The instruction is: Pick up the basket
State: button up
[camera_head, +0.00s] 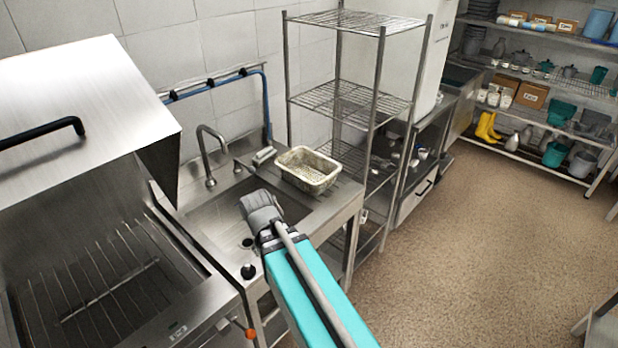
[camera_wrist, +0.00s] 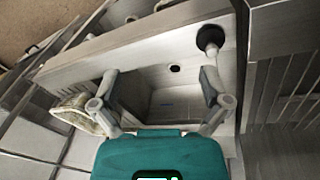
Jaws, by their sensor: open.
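The basket (camera_head: 308,170) is a pale, perforated, rectangular tub with an open top. It stands upright on the right end of the steel sink counter, against the shelf rack. My arm reaches over the sink, to the left of and nearer than the basket. In the wrist view my gripper (camera_wrist: 161,82) is open, with its two fingers spread and nothing between them but the sink basin below. The basket (camera_wrist: 72,112) shows at the left of that view, outside the fingers and partly hidden behind the left finger. In the head view the fingertips cannot be made out.
The faucet (camera_head: 208,158) rises behind the sink basin (camera_head: 225,200). A wire shelf rack (camera_head: 340,100) stands just right of the basket. A dishwasher with a raised hood (camera_head: 85,120) is at the left. The floor (camera_head: 450,220) at the right is clear.

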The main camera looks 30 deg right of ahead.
jog(key=w+d+f+t+h+b, duration=0.2)
jog(key=w+d+b, duration=0.2)
jog(key=w+d+f+n+t+h+b, duration=0.1)
jog(key=w+d+f+t+h+b, duration=0.1)
jog(key=w+d+b, duration=0.2)
jog(key=w+d+f+n+t+h+b, duration=0.1)
jog(key=w+d+f+h+b, duration=0.1)
jog(key=w+d+b, duration=0.3)
jog(key=shift+w+f+t+h, duration=0.3)
jog(key=shift+w+t+h, duration=0.1)
jog(key=shift+h, duration=0.1)
jog(key=w+d+f+n+t+b, duration=0.1)
jog(key=w+n+t+b, duration=0.3)
jog(key=w+b, duration=0.2)
jog(key=w+d+f+n+t+h+b, duration=0.1)
jog(key=w+d+f+n+t+b, duration=0.1)
jog(key=w+n+t+b, duration=0.2)
jog(key=w+n+b, duration=0.1)
jog(key=w+b, duration=0.1)
jog(key=b, duration=0.1)
jog(key=shift+n+b, duration=0.3)
jog(key=shift+w, duration=0.1)
jog(key=x, duration=0.8)
jog(key=shift+w, duration=0.25)
jog(key=shift+d+r, duration=0.1)
jog(key=shift+d, duration=0.05)
